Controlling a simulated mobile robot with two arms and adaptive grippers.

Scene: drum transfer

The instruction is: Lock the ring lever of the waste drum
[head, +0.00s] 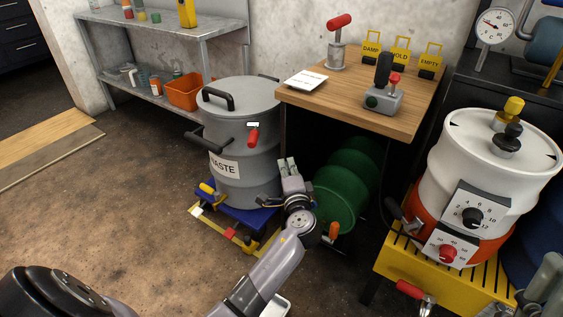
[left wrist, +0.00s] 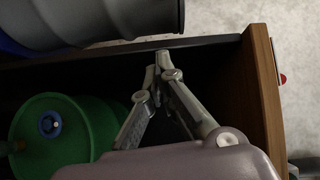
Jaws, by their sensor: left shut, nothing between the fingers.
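The grey waste drum (head: 231,115) stands upright with its lid on, with a white "WASTE" label facing me. The ring lever, with a red grip (head: 253,137) and a pale end, is on the drum's upper right side. My left gripper (head: 287,166) is at the drum's lower right, below the lever, shut and empty. In the left wrist view the fingertips (left wrist: 161,72) meet, and the drum's grey side (left wrist: 125,18) is at the upper left, apart from them. The lever does not show there.
The drum stands on a blue and yellow base (head: 235,216). A wooden-topped bench (head: 335,100) is close on the right, with a green drum (head: 345,190) under it. A metal shelf (head: 180,35) with an orange bin (head: 184,92) stands behind.

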